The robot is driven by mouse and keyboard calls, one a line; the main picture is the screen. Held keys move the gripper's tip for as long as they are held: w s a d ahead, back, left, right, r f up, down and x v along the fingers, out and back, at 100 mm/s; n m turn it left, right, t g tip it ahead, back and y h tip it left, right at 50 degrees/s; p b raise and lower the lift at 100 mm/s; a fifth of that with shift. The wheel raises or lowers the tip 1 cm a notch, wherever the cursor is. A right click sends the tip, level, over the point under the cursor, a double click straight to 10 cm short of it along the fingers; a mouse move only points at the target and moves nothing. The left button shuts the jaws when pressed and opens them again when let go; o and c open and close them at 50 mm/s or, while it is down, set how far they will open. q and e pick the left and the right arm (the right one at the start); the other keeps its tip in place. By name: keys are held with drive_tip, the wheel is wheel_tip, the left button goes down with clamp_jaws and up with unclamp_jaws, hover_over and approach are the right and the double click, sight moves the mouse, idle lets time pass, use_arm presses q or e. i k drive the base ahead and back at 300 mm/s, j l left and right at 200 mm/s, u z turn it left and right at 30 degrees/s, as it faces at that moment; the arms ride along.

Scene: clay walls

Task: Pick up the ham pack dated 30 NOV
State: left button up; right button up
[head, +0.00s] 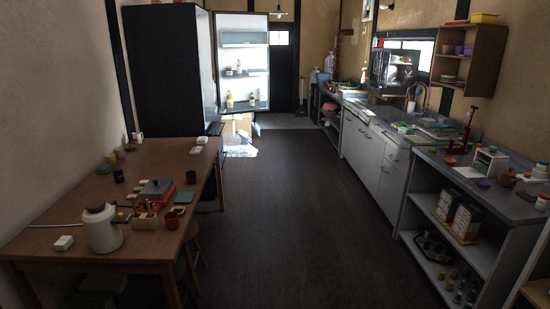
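I cannot make out any ham pack or a 30 NOV date in the head view; everything is too small to read. A tall dark cabinet (165,70) that looks like a fridge stands at the back left. Beside it is a bright white open door (258,58) with shelves holding bottles (230,101). The inside of the cabinet is hidden from here. Neither of my grippers is in view.
A counter (375,165) with shelves runs along the right. The dark floor (290,200) between is clear. Pale items (240,152) lie below the open door.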

sight(196, 150)
drive_tip(key=i, duration=2.15)
drive_tip(key=i+u, duration=0.15)
drive_tip(key=i, duration=0.55)
drive_tip(key=i+l+u, duration=0.15)
drive_tip(key=i, duration=0.5)
drive_tip(key=i+l+u, duration=0.15)
drive_tip(key=i, duration=0.55)
drive_tip(key=i+j+u, duration=0.1)
drive_tip(key=i+u, duration=0.6)
drive_tip(key=i, duration=0.25)
drive_tip(key=i+l+u, duration=0.3)
drive_tip(key=i, duration=0.15)
drive_tip(key=i+j+u, duration=0.1)
drive_tip(key=i+u, duration=0.2)
